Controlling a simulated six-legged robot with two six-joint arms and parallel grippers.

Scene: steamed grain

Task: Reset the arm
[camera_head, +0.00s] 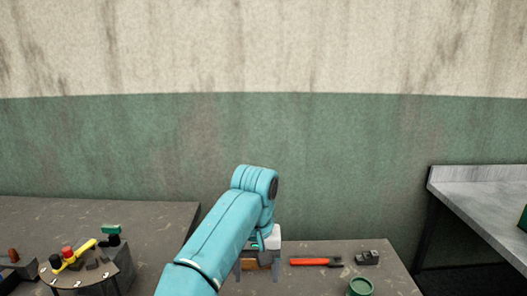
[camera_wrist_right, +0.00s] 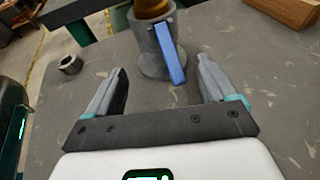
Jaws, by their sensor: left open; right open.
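My left arm (camera_head: 220,230) is teal and reaches over the dark worktable in the head view. My left gripper (camera_head: 257,270) hangs at its end, pointing down, with its fingers apart. An orange-brown thing shows between or behind those fingers; I cannot tell which. My right gripper (camera_wrist_right: 163,75) shows in the right wrist view, open, with nothing held between its grey fingers. A grey cylindrical fitting with a blue lever (camera_wrist_right: 170,53) stands just beyond its fingertips. My right gripper is not seen in the head view.
A red-orange tool (camera_head: 315,262), a small dark block (camera_head: 367,258) and a green cup (camera_head: 360,287) are on the worktable right of my left gripper. A round stand with a yellow handle (camera_head: 78,256) is at left. A metal ring (camera_wrist_right: 70,64) and a wooden block (camera_wrist_right: 295,10) lie near my right gripper.

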